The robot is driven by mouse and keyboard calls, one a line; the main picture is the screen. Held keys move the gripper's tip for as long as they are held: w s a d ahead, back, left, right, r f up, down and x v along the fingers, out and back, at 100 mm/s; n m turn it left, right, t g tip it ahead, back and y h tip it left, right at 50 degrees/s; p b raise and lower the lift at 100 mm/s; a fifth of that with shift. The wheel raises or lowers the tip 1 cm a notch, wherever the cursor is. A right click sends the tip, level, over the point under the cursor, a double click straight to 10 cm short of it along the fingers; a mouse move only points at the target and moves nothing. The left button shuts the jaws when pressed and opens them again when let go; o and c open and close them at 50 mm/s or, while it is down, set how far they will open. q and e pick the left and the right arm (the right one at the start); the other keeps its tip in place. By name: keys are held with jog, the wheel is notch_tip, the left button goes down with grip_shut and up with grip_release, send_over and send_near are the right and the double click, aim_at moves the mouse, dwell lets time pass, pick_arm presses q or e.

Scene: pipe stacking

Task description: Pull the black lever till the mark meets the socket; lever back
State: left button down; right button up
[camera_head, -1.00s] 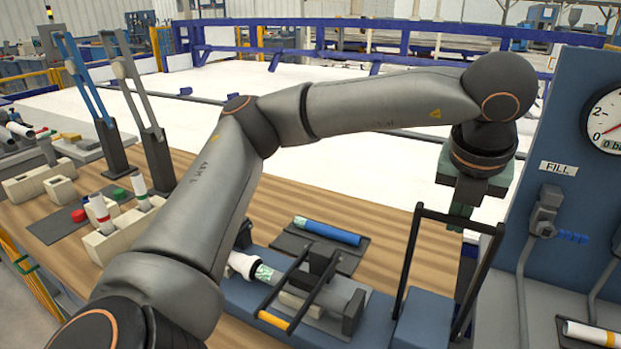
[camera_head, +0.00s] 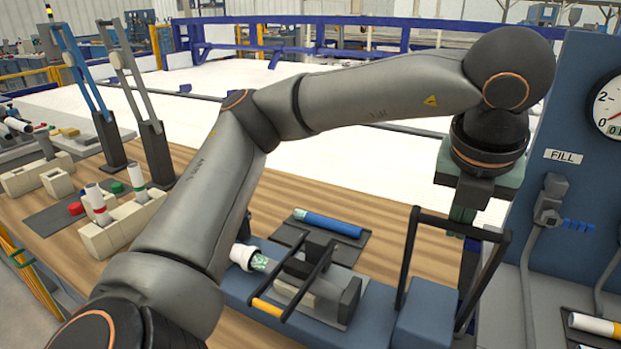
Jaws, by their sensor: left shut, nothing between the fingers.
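The black lever (camera_head: 407,260) is a U-shaped handle standing upright on the blue bench fixture at right. My left gripper (camera_head: 461,226) points down at the lever's top bar, which crosses in front of its fingers. The fingers look shut with nothing held; whether they touch the bar I cannot tell. A white socket (camera_head: 243,256) sits at the left end of the fixture. A pipe end with a pale green patterned mark (camera_head: 263,263) is beside it, lying toward the grey clamp block. The mark's exact gap to the socket is unclear. My right gripper is out of view.
A smaller black frame with an orange grip (camera_head: 267,307) stands over the clamp. A blue pipe (camera_head: 328,224) lies on a dark mat behind. A blue panel with a gauge (camera_head: 609,108) rises at right. Pipe holders (camera_head: 120,222) stand at left.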

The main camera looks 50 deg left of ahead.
pick_arm(q)
jog(key=shift+s+d+f+b, duration=0.25)
jog(key=shift+s+b, duration=0.1)
jog(key=shift+s, duration=0.15)
jog(key=shift+s+d+f+b, duration=0.2)
jog(key=shift+s+b, duration=0.1)
jog(key=shift+s, duration=0.15)
jog(key=shift+s+d, duration=0.2)
jog(key=shift+s, duration=0.25)
jog(key=shift+b, duration=0.3)
jog(key=s+b, duration=0.1)
jog(key=s+d+f+b, duration=0.1)
jog(key=s+f+b, duration=0.1)
jog(key=shift+s+d, duration=0.35)
jog(key=shift+d, duration=0.05)
jog(key=shift+f, duration=0.1)
